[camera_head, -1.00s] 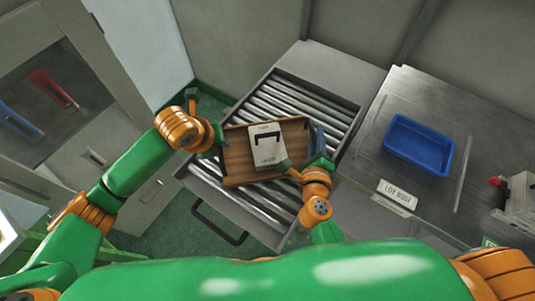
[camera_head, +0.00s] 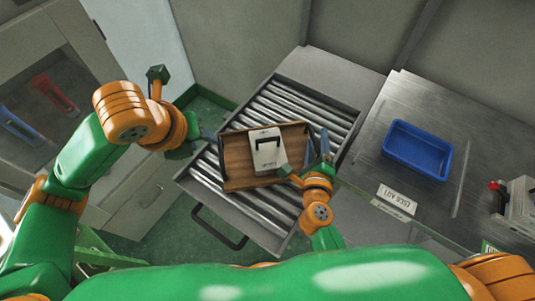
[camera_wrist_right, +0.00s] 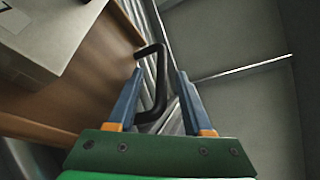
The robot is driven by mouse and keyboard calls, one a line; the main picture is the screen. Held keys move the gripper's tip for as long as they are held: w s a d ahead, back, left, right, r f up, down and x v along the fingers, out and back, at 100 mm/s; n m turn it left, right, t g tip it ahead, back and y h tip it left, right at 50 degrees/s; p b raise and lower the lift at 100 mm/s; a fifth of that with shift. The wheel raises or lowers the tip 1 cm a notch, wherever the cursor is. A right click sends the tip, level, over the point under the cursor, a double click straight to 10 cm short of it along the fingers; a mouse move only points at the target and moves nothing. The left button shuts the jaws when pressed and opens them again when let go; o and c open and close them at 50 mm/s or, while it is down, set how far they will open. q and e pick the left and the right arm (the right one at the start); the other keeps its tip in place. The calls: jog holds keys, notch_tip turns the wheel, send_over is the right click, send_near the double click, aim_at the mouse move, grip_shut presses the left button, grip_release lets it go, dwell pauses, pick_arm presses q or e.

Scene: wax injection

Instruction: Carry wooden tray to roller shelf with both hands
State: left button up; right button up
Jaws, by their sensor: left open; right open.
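The wooden tray (camera_head: 238,172) rests on the roller shelf (camera_head: 285,205) and carries a white box (camera_head: 266,139) with a dark mark. It also shows in the right wrist view (camera_wrist_right: 105,75), with the box (camera_wrist_right: 40,40) at its corner. My left gripper (camera_head: 207,137) is open, apart from the tray's left end. My right gripper (camera_head: 318,147) is open at the tray's right end. In the right wrist view, a black handle (camera_wrist_right: 158,75) shows between its open blue fingers (camera_wrist_right: 158,90); contact cannot be told.
A steel table (camera_head: 400,90) with a blue bin (camera_head: 418,150) and a white label sign (camera_head: 396,199) stands at the right. A grey cabinet (camera_head: 145,195) stands at the left. A wall is behind the shelf. Bare rollers show beyond the tray.

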jog(key=v, duration=1.1)
jog(key=shift+s, duration=0.25)
jog(key=shift+s+r, duration=0.1)
jog(key=shift+s, duration=0.15)
jog(key=shift+w, duration=0.1)
